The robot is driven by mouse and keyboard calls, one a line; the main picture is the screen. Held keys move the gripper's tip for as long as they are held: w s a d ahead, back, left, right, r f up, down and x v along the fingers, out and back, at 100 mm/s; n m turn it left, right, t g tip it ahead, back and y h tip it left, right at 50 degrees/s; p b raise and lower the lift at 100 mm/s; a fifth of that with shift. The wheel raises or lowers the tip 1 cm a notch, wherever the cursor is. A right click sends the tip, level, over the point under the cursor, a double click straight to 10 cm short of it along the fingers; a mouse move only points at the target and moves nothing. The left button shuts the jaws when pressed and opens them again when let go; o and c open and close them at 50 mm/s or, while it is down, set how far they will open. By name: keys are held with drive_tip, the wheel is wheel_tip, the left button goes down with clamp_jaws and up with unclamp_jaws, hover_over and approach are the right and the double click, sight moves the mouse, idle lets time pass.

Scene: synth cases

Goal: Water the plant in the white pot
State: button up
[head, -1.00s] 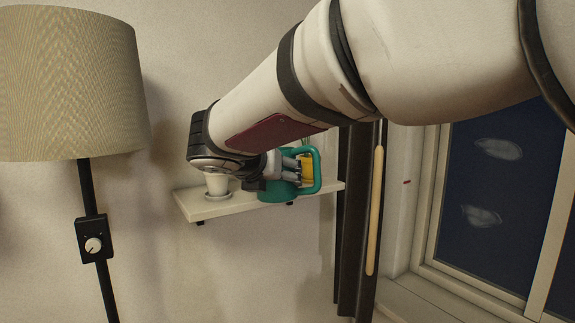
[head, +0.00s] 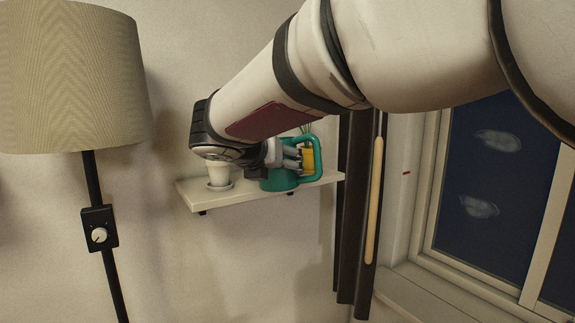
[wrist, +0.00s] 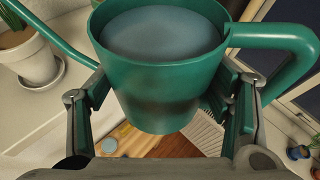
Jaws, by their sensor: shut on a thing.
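The white pot (head: 219,173) stands on a saucer at the left part of the wall shelf, partly behind my wrist. In the wrist view the white pot (wrist: 30,56) is at upper left, with green leaves and soil. My gripper (head: 290,158) is shut on the green watering can (head: 279,180), at the shelf's front edge. In the wrist view the fingers of my gripper (wrist: 165,108) flank the can (wrist: 155,85). The can looks roughly upright with bluish water inside. Its spout runs left, crossing near the white pot; its tip is out of view.
The shelf (head: 240,194) is narrow. A yellow object (head: 308,162) shows through the can's handle, with leaves above. A floor lamp (head: 90,170) stands left; a dark upright panel (head: 355,200) and window (head: 490,170) are right.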

drive_tip(key=shift+s+d+r+n+h+p, duration=0.1)
drive_tip(key=shift+d+r+n+h+p, duration=0.15)
drive_tip(key=shift+r+n+p, duration=0.3)
idle(0.6)
drive_tip(key=shift+r+n+g+h, duration=0.25)
drive_tip(key=shift+r+g+h, duration=0.15)
drive_tip(key=shift+r, duration=0.5)
idle(2.5)
